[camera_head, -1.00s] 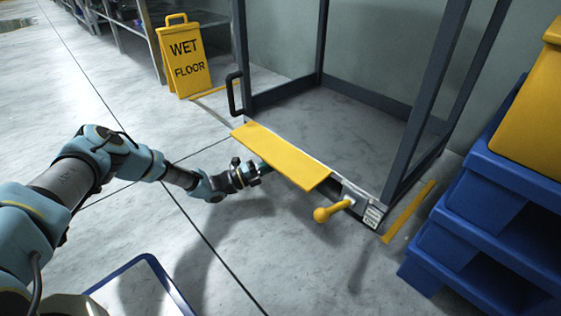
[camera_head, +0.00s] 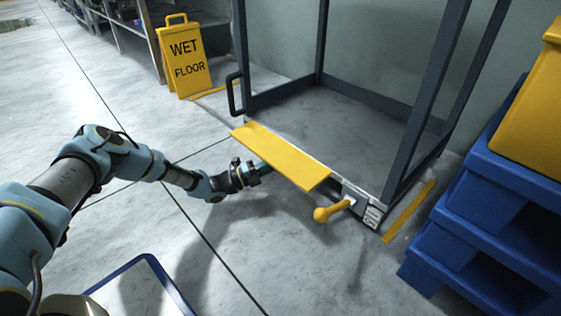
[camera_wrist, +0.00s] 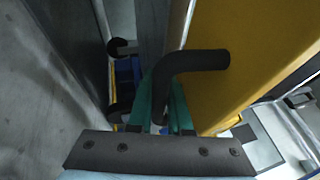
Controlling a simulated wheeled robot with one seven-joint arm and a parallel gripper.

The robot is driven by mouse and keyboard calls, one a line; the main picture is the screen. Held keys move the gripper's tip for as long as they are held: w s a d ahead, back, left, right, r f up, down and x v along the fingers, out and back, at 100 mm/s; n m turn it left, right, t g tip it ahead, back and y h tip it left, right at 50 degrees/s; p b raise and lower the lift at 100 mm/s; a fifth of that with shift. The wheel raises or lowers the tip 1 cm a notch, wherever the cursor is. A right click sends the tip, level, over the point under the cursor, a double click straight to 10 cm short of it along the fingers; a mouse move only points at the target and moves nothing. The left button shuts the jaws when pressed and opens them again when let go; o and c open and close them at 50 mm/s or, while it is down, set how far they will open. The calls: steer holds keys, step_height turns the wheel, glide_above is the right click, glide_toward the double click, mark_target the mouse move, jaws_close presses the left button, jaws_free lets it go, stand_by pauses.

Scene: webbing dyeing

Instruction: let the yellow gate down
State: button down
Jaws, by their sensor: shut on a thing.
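The yellow gate (camera_head: 281,156) is a long flat panel along the low front edge of a dark-framed booth; it also fills the right of the wrist view (camera_wrist: 245,65). My gripper (camera_head: 260,168) is low in front of the gate, at its near long edge, partly hidden by it. In the wrist view, a black bent handle (camera_wrist: 190,65) runs down between my green fingers (camera_wrist: 163,110), beside the yellow panel. The fingers are shut on this handle. Where the handle joins the gate is not clear.
A yellow lever (camera_head: 332,210) sticks out at the booth's right front corner, near a small label (camera_head: 373,216). Blue pallets (camera_head: 465,205) stand at the right. A wet floor sign (camera_head: 184,62) stands at the back left. The floor between is clear.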

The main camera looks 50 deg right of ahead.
steer(key=a+r+n+t+y+p, duration=0.1)
steer(key=p, duration=0.4)
steer(key=shift+w+a+r+y, duration=0.1)
steer(key=shift+w+r+y, duration=0.1)
steer(key=shift+y, duration=0.2)
steer(key=c, duration=1.1)
jaws_free()
steer(key=shift+s, duration=0.1)
